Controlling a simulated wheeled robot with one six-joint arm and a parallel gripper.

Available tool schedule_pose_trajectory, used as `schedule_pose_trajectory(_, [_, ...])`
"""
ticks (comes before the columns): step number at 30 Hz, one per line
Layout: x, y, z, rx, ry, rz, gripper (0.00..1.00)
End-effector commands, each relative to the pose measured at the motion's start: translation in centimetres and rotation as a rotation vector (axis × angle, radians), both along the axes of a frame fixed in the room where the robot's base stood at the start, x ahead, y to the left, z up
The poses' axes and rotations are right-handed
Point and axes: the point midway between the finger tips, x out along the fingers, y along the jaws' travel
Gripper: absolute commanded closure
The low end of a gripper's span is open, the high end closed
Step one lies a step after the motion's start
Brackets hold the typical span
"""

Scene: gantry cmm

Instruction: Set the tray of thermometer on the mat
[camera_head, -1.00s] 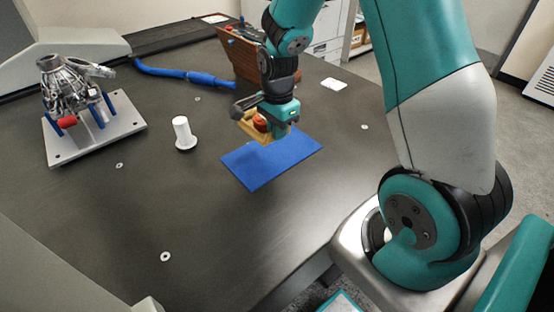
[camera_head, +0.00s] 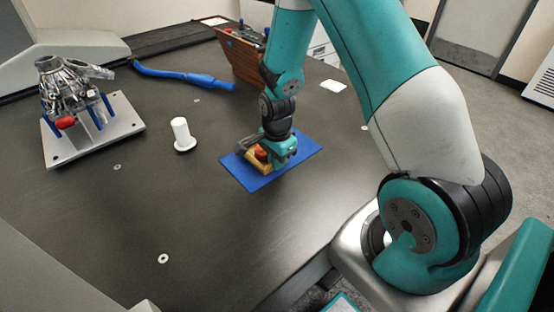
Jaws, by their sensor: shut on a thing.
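The blue mat (camera_head: 300,151) lies flat on the dark table in the middle of the view. A small yellow-tan tray (camera_head: 260,167) with a red-orange thing in it is at my gripper (camera_head: 266,158), over the left part of the mat. My gripper is shut on the tray and points downward. The tray looks at or very near the mat's surface; I cannot tell whether it touches. The gripper hides part of the tray and mat. The red-orange thing (camera_head: 261,153) may be the thermometer, but it is too small to tell.
A white post (camera_head: 181,134) stands left of the mat. A metal part on a grey plate (camera_head: 90,142) is at the far left. A blue probe-like tool (camera_head: 184,76) and a wooden rack (camera_head: 240,58) are behind. The dark table (camera_head: 200,225) in front of the mat is clear.

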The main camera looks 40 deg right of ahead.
Motion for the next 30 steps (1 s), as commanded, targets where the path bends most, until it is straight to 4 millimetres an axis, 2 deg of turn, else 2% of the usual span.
schedule_pose_trajectory(1, [0.0,0.0,-0.3,0.000,0.000,0.000,1.00])
schedule_pose_trajectory(2, [0.0,0.0,-0.2,0.000,0.000,0.000,0.86])
schedule_pose_trajectory(3, [0.0,0.0,-0.1,0.000,0.000,0.000,0.77])
schedule_pose_trajectory(4, [0.0,0.0,-0.1,0.000,0.000,0.000,0.70])
schedule_pose_trajectory(5, [0.0,0.0,-0.1,0.000,0.000,0.000,0.68])
schedule_pose_trajectory(13, [0.0,0.0,0.0,0.000,0.000,0.000,0.68])
schedule_pose_trajectory(17, [0.1,0.0,1.1,-0.001,-0.003,0.000,0.68])
schedule_pose_trajectory(30, [0.0,0.0,10.1,-0.001,-0.004,0.000,0.68])
